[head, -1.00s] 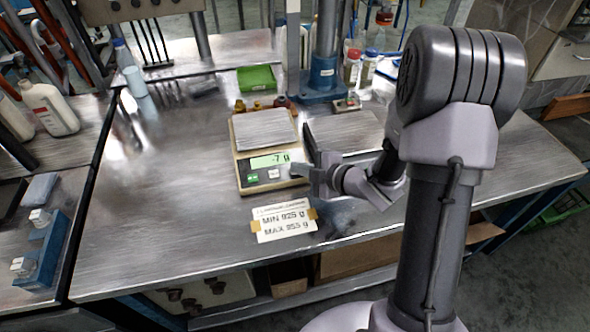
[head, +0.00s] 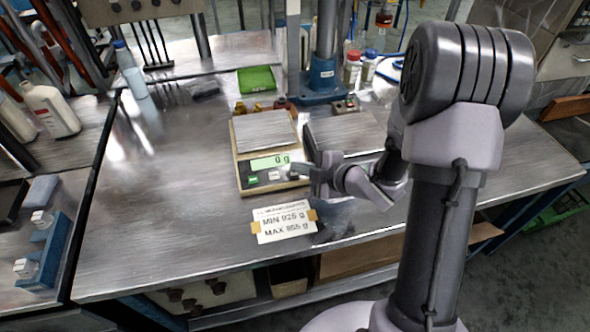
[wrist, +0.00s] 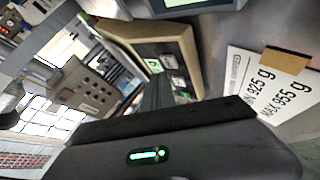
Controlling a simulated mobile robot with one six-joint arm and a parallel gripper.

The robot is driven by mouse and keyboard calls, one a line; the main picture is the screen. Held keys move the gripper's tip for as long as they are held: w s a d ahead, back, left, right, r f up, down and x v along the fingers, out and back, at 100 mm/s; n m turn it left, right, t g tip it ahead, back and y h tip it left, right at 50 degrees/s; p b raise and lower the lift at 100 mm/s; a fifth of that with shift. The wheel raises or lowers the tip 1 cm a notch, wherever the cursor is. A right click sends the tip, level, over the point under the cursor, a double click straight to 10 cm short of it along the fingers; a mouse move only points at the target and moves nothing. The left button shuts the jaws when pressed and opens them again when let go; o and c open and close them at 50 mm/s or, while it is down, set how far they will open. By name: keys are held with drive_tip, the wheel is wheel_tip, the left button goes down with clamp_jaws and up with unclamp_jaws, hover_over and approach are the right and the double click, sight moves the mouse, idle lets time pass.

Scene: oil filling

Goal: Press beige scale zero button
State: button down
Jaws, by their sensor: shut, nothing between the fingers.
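The beige scale (head: 243,172) stands on the metal table, with a bare silver weighing plate (head: 265,131) on top. Its green display (head: 270,162) reads 0 g. Below the display are a green button (head: 253,180) and a pale button (head: 274,175). My gripper (head: 296,172) is shut and empty, with its tip at the right end of the scale's front panel. I cannot tell whether the tip touches the scale. In the wrist view, the scale (wrist: 180,50) lies just beyond the dark gripper fingers, tilted in the picture.
A label card (head: 285,224) reading MIN 925 g, MAX 955 g lies in front of the scale. A green tray (head: 257,79) and small brown items (head: 262,106) are behind it. A blue-based stand (head: 322,86) is at the back. The table's left side is mostly clear.

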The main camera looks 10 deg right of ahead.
drive_tip(key=r+p, duration=0.1)
drive_tip(key=s+r+p, duration=0.1)
drive_tip(key=r, duration=0.1)
drive_tip(key=r+p, duration=0.1)
drive_tip(key=shift+s+r, duration=0.3)
drive_tip(key=shift+s, duration=0.1)
idle(0.5)
